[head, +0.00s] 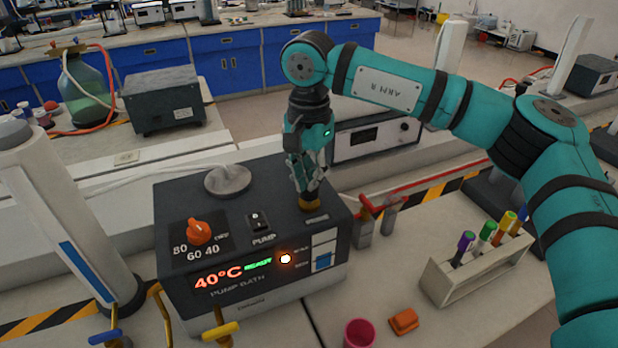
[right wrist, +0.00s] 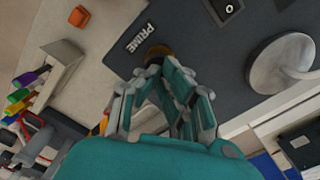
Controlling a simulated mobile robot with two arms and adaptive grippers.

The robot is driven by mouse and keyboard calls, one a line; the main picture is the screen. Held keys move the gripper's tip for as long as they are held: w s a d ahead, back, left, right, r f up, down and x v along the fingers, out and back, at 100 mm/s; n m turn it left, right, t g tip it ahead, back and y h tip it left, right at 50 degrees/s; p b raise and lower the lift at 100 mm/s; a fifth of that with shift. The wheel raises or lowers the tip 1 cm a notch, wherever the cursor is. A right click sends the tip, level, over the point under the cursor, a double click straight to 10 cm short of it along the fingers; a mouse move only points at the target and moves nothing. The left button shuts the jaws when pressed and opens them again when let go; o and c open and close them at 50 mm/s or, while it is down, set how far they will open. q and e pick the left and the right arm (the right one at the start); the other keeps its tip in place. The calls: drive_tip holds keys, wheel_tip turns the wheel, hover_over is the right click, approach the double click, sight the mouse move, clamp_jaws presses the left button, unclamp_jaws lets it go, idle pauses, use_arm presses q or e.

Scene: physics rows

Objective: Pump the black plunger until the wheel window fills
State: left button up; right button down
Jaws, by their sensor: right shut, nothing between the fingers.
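The pump bath (head: 250,225) is a dark box with a dial, a display and a pump switch. Its plunger (head: 309,203) sits on the top at the right, by a label that reads PRIME in the right wrist view. Only a brownish, brass-like round part of the plunger (right wrist: 157,53) shows, the rest hidden by my fingers. My right gripper (head: 308,190) points down, shut and empty, with its tips at or just over the plunger; contact cannot be told. The window (head: 323,257) on the front right is white above and blue below; no wheel can be made out. My left gripper is out of view.
An orange dial (head: 198,231) and a round metal lid (head: 227,180) are on the bath's top. A rack (head: 470,270) of colored tubes, an orange block (head: 404,321) and a pink cup (head: 359,333) stand at the right and front. A grey box (head: 164,100) stands behind.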

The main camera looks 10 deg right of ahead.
drive_tip(key=shift+r+p, duration=1.3)
drive_tip(key=shift+r, duration=0.8)
drive_tip(key=shift+f, duration=0.15)
drive_tip(key=shift+f+b, duration=1.55)
drive_tip(key=shift+f, duration=0.5)
drive_tip(key=shift+r, duration=0.15)
drive_tip(key=shift+r+p, duration=1.35)
drive_tip(key=shift+r, duration=0.7)
drive_tip(key=shift+r, duration=0.1)
